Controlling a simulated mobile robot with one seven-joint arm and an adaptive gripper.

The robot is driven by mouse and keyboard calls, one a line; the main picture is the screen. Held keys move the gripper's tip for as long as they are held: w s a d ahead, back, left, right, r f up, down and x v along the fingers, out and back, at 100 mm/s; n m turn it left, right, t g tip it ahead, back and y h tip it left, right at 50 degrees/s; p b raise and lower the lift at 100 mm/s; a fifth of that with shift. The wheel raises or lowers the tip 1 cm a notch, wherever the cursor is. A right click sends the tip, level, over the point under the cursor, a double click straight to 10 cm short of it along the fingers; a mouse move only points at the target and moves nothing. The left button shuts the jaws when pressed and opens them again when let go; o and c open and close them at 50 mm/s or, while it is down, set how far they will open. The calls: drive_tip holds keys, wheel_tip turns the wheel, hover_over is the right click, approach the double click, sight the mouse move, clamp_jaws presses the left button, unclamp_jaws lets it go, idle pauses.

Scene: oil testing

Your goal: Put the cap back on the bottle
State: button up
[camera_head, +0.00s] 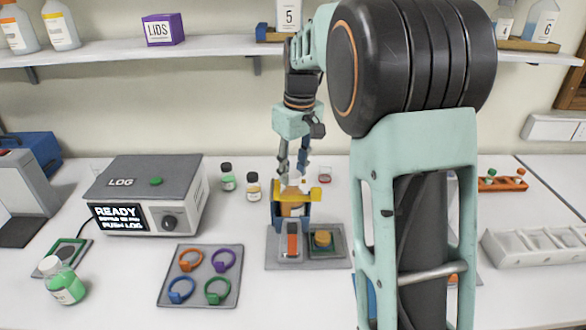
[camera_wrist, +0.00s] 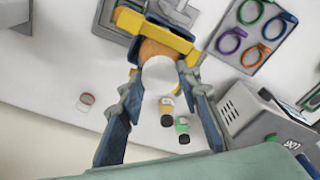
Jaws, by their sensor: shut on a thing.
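A bottle with amber contents (camera_head: 292,210) stands upright in a blue holder with a yellow clamp (camera_head: 316,194). It also shows in the wrist view (camera_wrist: 158,48), between the yellow clamp bars (camera_wrist: 180,43). My gripper (camera_head: 293,176) is directly above the holder, pointing down. In the wrist view my gripper (camera_wrist: 160,82) has its blue-grey fingers on either side of the white cap (camera_wrist: 160,72) and is shut on it. The cap is in line with the bottle's top. I cannot tell whether it touches the neck, which is hidden.
Two small capped bottles, green (camera_head: 228,178) and yellow (camera_head: 253,187), stand left of the holder. A LOG machine (camera_head: 155,180) and a tray of coloured rings (camera_head: 212,297) are further left. A white-capped green bottle (camera_head: 66,285) leans at the front left. A white rack (camera_head: 535,245) is right.

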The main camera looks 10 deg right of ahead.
drive_tip(key=o, duration=1.3)
drive_tip(key=shift+o, duration=0.2)
drive_tip(key=shift+r+p, duration=2.05)
drive_tip(key=shift+r, duration=1.45)
drive_tip(key=shift+c, duration=0.5)
clamp_jaws()
